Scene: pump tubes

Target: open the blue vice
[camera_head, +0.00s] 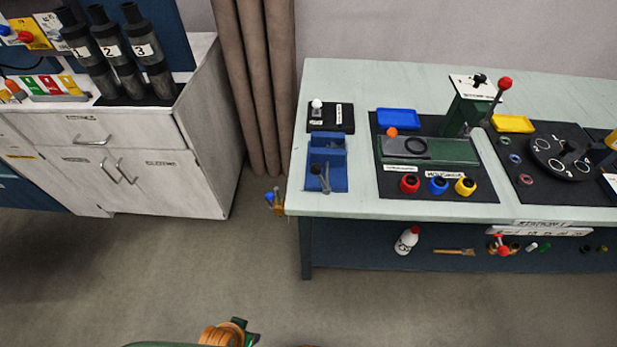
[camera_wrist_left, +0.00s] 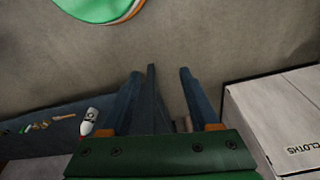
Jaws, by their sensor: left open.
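The blue vice (camera_head: 327,141) stands at the left end of the pale green workbench (camera_head: 380,80) in the head view. A grey lever handle (camera_head: 321,177) shows at its front. The vice is small here, and I cannot tell how far apart its jaws are. My left gripper (camera_wrist_left: 160,73) is open in the left wrist view, with dark blue fingers on a green body and nothing between them. It is well away from the vice, which does not show in that view. My right gripper is not in view.
A white cabinet (camera_head: 148,180) stands left of the bench. A white bottle with a red cap (camera_head: 406,241) is on the bench's lower shelf. A dark mat (camera_head: 440,190) with coloured cups lies right of the vice. The floor (camera_head: 150,270) in front is clear.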

